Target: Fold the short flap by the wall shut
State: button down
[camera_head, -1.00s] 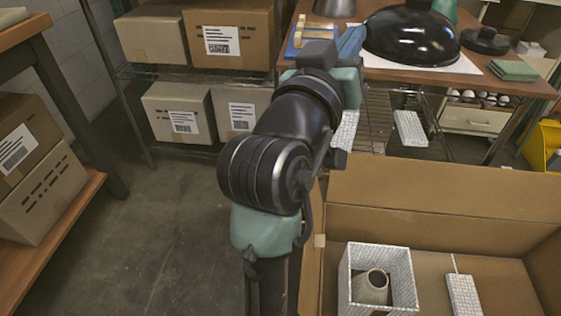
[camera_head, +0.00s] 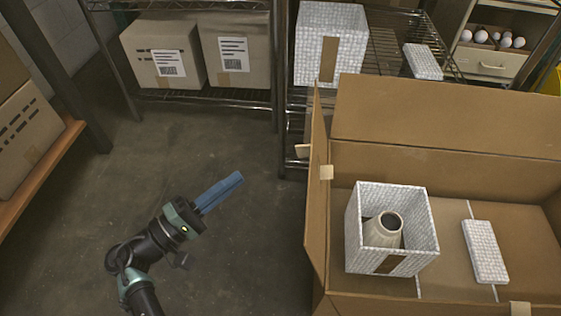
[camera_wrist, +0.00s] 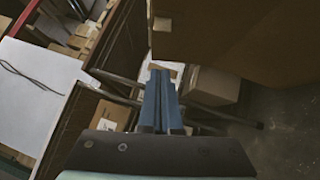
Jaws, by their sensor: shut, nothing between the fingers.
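A large open cardboard carton (camera_head: 345,302) stands at the right of the head view. Its short left flap (camera_head: 317,185) stands up, seen nearly edge-on, and is not folded over the opening. The long back flap (camera_head: 440,113) also stands up. My gripper (camera_head: 236,178), with blue fingers, is shut and empty over the floor, left of the short flap and apart from it. In the wrist view the shut fingers (camera_wrist: 159,76) point toward a brown cardboard panel (camera_wrist: 240,40) of the carton, with a tape tab near its edge.
Inside the carton are a white patterned open box (camera_head: 358,235) holding a beige vase-like part (camera_head: 380,232), and a flat white packet (camera_head: 485,252). A wire shelf (camera_head: 390,42) and boxes (camera_head: 160,60) stand behind. The floor (camera_head: 110,200) left of the carton is clear.

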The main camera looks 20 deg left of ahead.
jog(key=w+d+r+b, duration=0.2)
jog(key=w+d+b, duration=0.2)
jog(key=w+d, duration=0.3)
jog(key=shift+w+d+r+b, duration=0.15)
jog(key=shift+w+b, duration=0.25)
